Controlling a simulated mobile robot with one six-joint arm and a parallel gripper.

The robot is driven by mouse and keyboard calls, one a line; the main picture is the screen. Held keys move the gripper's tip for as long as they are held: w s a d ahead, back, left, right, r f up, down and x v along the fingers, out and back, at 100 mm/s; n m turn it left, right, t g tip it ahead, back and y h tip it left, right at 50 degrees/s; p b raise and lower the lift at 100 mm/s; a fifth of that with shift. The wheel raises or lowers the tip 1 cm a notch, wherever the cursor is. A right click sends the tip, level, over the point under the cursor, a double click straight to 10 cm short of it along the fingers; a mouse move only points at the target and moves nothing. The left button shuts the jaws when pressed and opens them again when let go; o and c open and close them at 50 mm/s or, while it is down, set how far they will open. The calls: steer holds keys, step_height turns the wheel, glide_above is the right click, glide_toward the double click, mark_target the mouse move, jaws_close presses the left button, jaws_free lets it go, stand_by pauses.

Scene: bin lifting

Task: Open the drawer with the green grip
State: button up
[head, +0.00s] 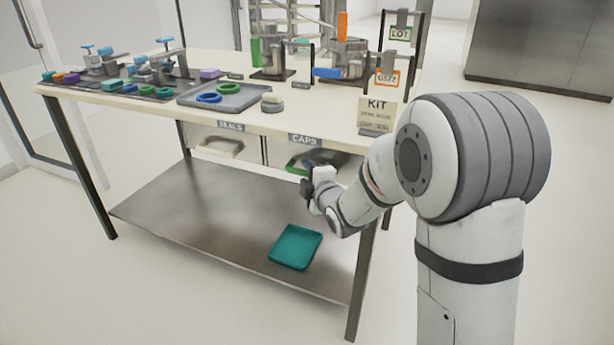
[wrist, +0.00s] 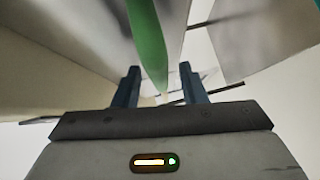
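The drawer marked CAPS (head: 276,151) hangs under the worktop, with its green grip (head: 296,164) on the front. The drawer looks closed. My gripper (head: 308,182) is at the green grip and hides part of it in the head view. In the wrist view my gripper (wrist: 160,84) is open, its two dark fingers apart. The green grip (wrist: 149,45) runs down the picture toward the space between the fingers, with gaps on both sides. I cannot tell how deep it lies between them.
A drawer marked SEALS with a pale grip (head: 220,146) is to the left. A teal tray (head: 295,247) lies on the metal lower shelf (head: 190,215). A KIT sign (head: 377,115) stands on the worktop edge, above my arm. Floor in front of the table is clear.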

steer(key=shift+w+a, duration=0.25)
steer(key=shift+w, duration=0.25)
jaws_close()
stand_by(0.3)
